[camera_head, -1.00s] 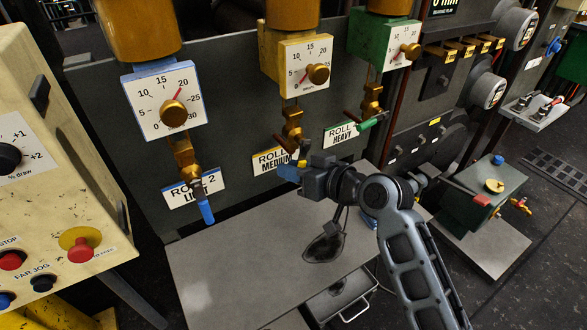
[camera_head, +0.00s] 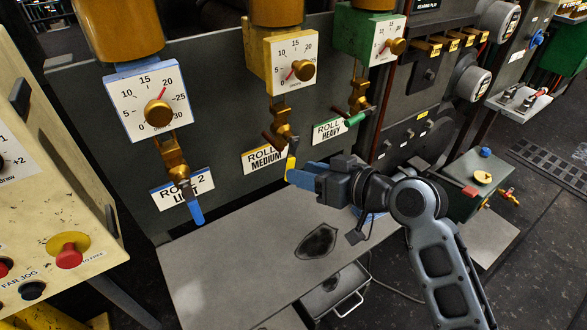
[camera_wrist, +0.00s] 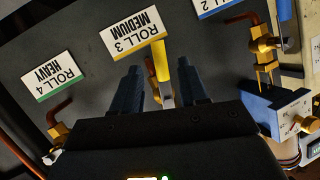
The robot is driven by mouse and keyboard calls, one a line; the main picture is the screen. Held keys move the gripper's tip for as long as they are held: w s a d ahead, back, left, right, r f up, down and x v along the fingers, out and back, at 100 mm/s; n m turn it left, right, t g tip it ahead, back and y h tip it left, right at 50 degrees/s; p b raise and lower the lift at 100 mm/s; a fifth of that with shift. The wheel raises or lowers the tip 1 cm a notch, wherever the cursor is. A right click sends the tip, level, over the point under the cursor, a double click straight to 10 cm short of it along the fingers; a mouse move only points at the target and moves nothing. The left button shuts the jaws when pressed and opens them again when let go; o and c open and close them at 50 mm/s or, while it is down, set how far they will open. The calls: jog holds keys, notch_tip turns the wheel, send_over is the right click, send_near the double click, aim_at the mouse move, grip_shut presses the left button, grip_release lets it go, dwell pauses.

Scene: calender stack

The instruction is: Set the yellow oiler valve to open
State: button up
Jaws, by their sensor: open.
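The yellow oiler valve has a brass body (camera_head: 284,130) below the yellow-framed gauge box (camera_head: 290,62), beside the "ROLL 3 MEDIUM" label (camera_head: 265,159). Its yellow lever (camera_head: 291,164) hangs down, its lower end partly hidden by my gripper (camera_head: 298,176). In the wrist view, the yellow lever (camera_wrist: 161,62) shows between the two blue fingers of my gripper (camera_wrist: 158,68), with a visible gap on each side. My gripper is open around the lever.
The blue lever (camera_head: 196,213) hangs down at left; the green lever (camera_head: 355,119) lies nearly sideways at right. A grey shelf (camera_head: 235,262) with a dark stain lies below. A beige control panel (camera_head: 50,200) stands at left, and a dark green box (camera_head: 473,192) at right.

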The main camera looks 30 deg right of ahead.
jog(key=shift+s+d+r, duration=0.15)
jog(key=shift+s, duration=0.35)
